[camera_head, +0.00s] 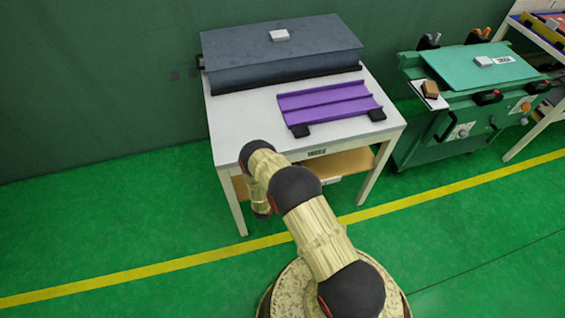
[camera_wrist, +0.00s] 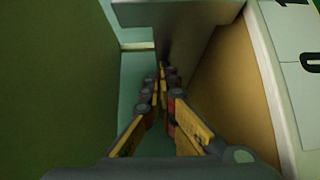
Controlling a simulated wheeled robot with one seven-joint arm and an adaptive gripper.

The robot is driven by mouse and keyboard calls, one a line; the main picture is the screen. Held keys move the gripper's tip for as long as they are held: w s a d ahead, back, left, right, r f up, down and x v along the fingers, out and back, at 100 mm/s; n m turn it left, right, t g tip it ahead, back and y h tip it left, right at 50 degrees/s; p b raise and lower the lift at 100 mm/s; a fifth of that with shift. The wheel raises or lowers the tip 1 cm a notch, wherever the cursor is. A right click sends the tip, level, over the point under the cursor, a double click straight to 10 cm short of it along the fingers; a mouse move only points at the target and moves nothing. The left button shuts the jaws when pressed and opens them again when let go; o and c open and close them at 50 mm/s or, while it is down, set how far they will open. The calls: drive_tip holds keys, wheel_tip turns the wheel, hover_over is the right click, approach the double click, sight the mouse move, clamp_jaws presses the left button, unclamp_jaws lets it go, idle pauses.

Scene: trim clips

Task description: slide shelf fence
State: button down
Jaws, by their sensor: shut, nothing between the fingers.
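A tan shelf (camera_head: 347,163) sits under the white table (camera_head: 232,125) in the head view. No part stands out clearly as its fence. In the wrist view, a tan panel (camera_wrist: 226,95), likely the shelf, lies right of my gripper (camera_wrist: 162,78). A grey bar-like piece (camera_wrist: 180,13) crosses above the fingertips; I cannot tell whether it is the fence. My gripper is shut and empty, its fingertips close to the grey part; contact cannot be told. In the head view my arm hides part of the table's front left, and the fingers cannot be made out.
A grey lidded case (camera_head: 280,55) and a purple ribbed tray (camera_head: 328,105) with black end pieces lie on the table. A pale edge with dark markings (camera_wrist: 296,65) runs along the wrist view's right. A green machine (camera_head: 465,95) stands to the right. Floor at left is clear.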

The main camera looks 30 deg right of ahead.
drive_tip(key=d, duration=0.1)
drive_tip(key=s+d, duration=0.1)
drive_tip(key=d, duration=0.3)
drive_tip(key=shift+s+f, duration=0.1)
drive_tip(key=shift+s, duration=0.15)
drive_tip(key=shift+w, duration=0.1)
